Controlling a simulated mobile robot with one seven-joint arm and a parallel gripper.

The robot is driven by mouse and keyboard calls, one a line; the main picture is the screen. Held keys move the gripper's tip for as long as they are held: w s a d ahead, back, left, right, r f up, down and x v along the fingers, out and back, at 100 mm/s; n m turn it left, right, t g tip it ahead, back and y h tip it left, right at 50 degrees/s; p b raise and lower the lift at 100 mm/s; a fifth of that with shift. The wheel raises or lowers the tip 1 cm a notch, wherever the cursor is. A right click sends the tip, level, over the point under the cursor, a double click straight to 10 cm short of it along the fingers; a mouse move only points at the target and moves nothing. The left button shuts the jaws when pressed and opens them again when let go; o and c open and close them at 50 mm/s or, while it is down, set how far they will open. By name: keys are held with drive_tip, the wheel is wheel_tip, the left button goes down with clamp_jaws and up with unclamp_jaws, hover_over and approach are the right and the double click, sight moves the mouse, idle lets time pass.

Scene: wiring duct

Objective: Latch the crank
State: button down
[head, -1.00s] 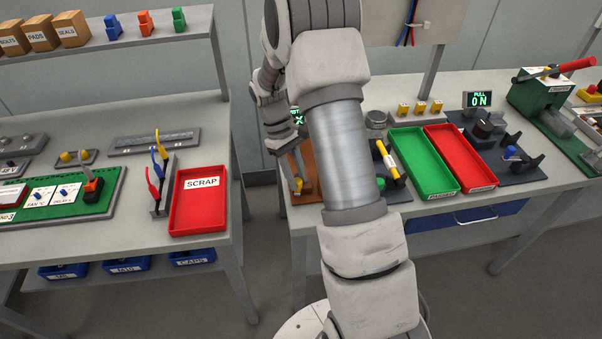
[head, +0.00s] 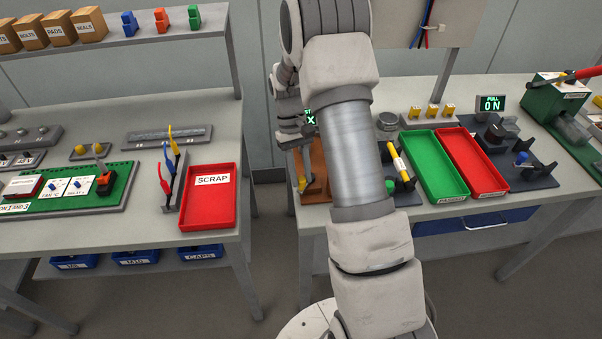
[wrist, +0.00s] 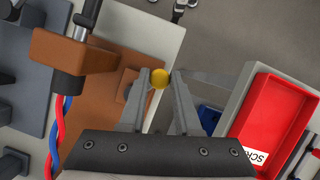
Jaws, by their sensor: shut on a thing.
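The crank's yellow knob (wrist: 160,78) sits between the two fingertips of my gripper (wrist: 159,88) in the wrist view, and the gripper is shut on it. The knob also shows small in the head view (head: 302,184), at the left front of a brown base board (head: 318,178). That board lies below and left of the fingers in the wrist view (wrist: 100,125). A small brown block (wrist: 128,86) is on it beside the left finger. The crank's arm and any latch are too small or hidden to make out.
A red SCRAP tray (head: 208,206) stands on the left bench, across a gap. Right of the board are a yellow-handled fixture (head: 396,160), a green tray (head: 434,165) and a red tray (head: 472,160). Red and blue cables (wrist: 60,130) hang near my gripper.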

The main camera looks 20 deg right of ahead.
drive_tip(key=c, duration=0.6)
unclamp_jaws()
drive_tip(key=v, duration=1.7)
drive_tip(key=shift+r+p, duration=0.25)
drive_tip(key=shift+p, duration=0.15)
